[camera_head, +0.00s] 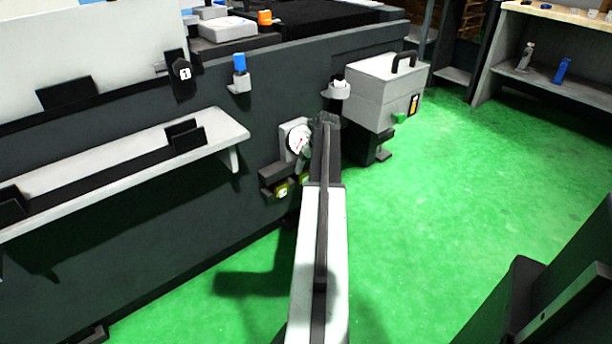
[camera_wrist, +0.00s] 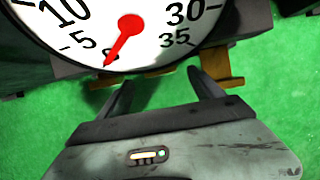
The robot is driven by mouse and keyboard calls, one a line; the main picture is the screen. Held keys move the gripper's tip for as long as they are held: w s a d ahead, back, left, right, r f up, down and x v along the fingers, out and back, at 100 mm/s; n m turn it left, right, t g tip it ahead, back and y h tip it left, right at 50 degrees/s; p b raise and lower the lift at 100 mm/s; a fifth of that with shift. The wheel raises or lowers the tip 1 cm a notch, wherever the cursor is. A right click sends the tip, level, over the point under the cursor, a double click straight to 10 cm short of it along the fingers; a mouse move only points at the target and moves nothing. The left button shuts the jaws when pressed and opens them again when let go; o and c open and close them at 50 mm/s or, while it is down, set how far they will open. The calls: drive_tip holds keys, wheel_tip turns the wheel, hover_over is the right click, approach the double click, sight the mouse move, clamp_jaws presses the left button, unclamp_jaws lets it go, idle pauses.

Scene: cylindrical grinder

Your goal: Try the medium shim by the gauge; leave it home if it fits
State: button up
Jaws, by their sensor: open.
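The dial gauge (camera_head: 298,138) is mounted on the dark machine front, just left of my arm's end. In the wrist view its white face (camera_wrist: 90,28) fills the top, and the red needle points down-left near the zero mark. My gripper (camera_wrist: 160,80) is open just below the dial, with green floor and part of a small brown-yellow piece showing between its fingers. Another brown-yellow piece (camera_wrist: 222,66) is beside the right finger. Below the gauge in the head view are a dark ledge (camera_head: 271,176) and a yellow-green tag (camera_head: 282,190). I cannot tell which piece is the medium shim.
A long pale shelf (camera_head: 110,165) with dark holders runs along the machine at left. A grey box with a black handle (camera_head: 375,90) stands right of my arm. A blue-topped item (camera_head: 239,70) sits on a bracket above. Green floor (camera_head: 480,190) is open at right.

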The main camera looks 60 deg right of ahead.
sight(305, 172)
drive_tip(key=b+x, duration=0.3)
drive_tip(key=x, duration=0.2)
drive_tip(key=shift+f+b, duration=0.2)
drive_tip(key=shift+b, duration=0.2)
drive_tip(key=shift+r, duration=0.1)
clamp_jaws()
drive_tip(key=shift+s+a, duration=0.3)
drive_tip(key=shift+s, duration=0.6)
drive_tip(key=shift+s+a, duration=0.3)
drive_tip(key=shift+s, duration=0.6)
drive_tip(key=shift+s+a, duration=0.3)
drive_tip(key=shift+s, duration=0.6)
unclamp_jaws()
